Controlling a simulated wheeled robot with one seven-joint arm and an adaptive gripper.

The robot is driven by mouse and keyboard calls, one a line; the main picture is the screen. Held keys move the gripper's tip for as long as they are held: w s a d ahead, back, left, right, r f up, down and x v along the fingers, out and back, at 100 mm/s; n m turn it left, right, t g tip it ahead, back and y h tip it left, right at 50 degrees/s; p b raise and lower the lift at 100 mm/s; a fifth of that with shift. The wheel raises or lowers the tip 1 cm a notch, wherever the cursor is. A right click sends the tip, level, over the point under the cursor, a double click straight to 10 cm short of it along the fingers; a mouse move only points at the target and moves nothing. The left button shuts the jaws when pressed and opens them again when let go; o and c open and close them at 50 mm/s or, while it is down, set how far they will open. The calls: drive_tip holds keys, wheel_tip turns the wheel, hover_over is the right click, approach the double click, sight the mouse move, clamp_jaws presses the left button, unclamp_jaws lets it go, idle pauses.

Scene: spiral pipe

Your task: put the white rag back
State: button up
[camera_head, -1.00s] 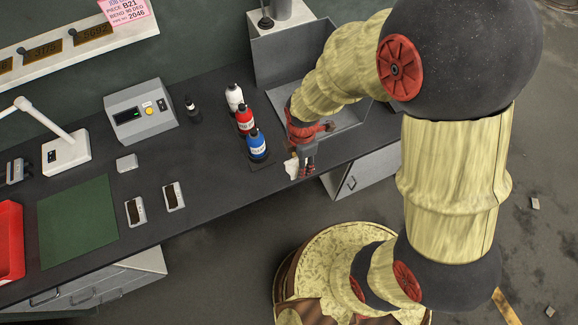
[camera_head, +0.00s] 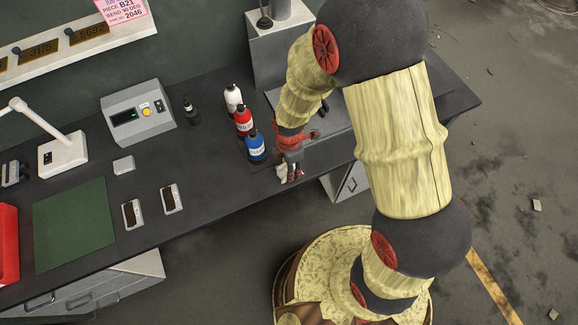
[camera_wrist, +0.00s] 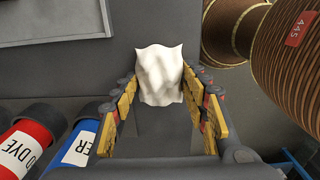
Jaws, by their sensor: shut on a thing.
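The white rag (camera_head: 282,173) is a small crumpled cloth near the front edge of the dark bench, just right of the blue bottle. My gripper (camera_head: 290,174) is around it and points down. In the wrist view the rag (camera_wrist: 160,75) stands up between the two yellow-padded fingers of my gripper (camera_wrist: 161,92), which pinch it from both sides. The head view does not show clearly whether the rag touches the bench. Its lower part is partly hidden by the gripper.
A blue bottle (camera_head: 256,147), a red bottle (camera_head: 243,121) and a white bottle (camera_head: 233,97) stand in a row left of my gripper. Free bench lies left of the bottles. A green mat (camera_head: 75,225) is farther left.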

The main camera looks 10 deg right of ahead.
drive_tip(key=shift+f, duration=0.15)
drive_tip(key=o, duration=1.2)
drive_tip(key=s+d+r+m+t+p, duration=0.1)
drive_tip(key=d+r+m, duration=0.15)
drive_tip(key=r, duration=0.65)
drive_tip(key=d+r+m+t, duration=0.1)
drive_tip(key=r+m, duration=0.2)
drive_tip(key=r, duration=0.6)
drive_tip(key=s+d+r+m+t+p, duration=0.1)
drive_tip(key=d+r+m, duration=0.15)
drive_tip(key=r, duration=0.65)
drive_tip(key=s+d+r+m+t, duration=0.1)
drive_tip(key=s+d+r+m, duration=0.1)
drive_tip(key=s+r+m, duration=0.1)
drive_tip(key=s+d+r+m, duration=0.2)
drive_tip(key=s+r+m, duration=0.2)
drive_tip(key=r+m, duration=0.1)
drive_tip(key=s+d+r+m+t, duration=0.1)
drive_tip(key=s+d+r+m, duration=0.1)
drive_tip(key=s+r+m, duration=0.1)
drive_tip(key=shift+s+r+m+t, duration=0.15)
drive_tip(key=shift+r+m+t, duration=0.3)
drive_tip(key=shift+m, duration=0.65)
